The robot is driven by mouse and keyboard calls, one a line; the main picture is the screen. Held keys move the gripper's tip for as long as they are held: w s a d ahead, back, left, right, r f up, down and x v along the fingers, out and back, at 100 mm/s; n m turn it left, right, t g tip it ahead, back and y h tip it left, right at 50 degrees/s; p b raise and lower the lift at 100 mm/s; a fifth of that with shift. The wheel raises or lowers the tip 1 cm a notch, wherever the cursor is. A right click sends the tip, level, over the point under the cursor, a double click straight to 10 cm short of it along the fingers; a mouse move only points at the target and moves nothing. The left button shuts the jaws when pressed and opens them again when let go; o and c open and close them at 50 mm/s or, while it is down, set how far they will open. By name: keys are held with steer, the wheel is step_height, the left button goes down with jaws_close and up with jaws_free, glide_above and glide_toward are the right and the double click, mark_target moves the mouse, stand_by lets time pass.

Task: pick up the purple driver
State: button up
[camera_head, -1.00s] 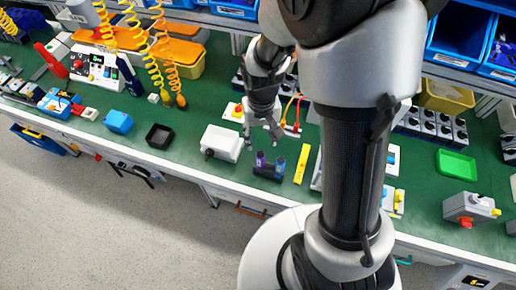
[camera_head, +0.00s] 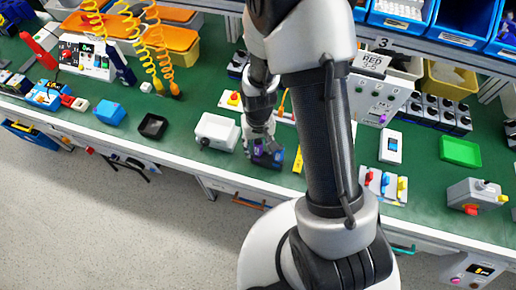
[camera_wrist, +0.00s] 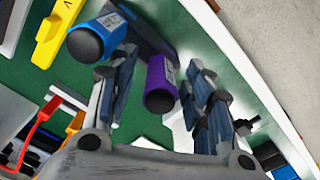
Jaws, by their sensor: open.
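The purple driver (camera_wrist: 160,84) stands in a dark holder (camera_wrist: 150,38), its dark rounded end facing the wrist camera. My gripper (camera_wrist: 162,66) is open, with one finger on each side of the purple driver. Small gaps seem to show between the driver and the fingers; contact further down cannot be told. A blue driver (camera_wrist: 97,36) stands in the same holder, just outside the left finger. In the head view, my gripper (camera_head: 262,138) is down at the holder (camera_head: 268,160) near the bench's front edge and partly hides the drivers.
A white box (camera_head: 217,131) stands close to the left of my gripper. A yellow strip (camera_head: 298,160) lies to the right of the holder, and it also shows in the wrist view (camera_wrist: 56,32).

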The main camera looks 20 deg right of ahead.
steer(key=shift+c, duration=0.5)
jaws_close()
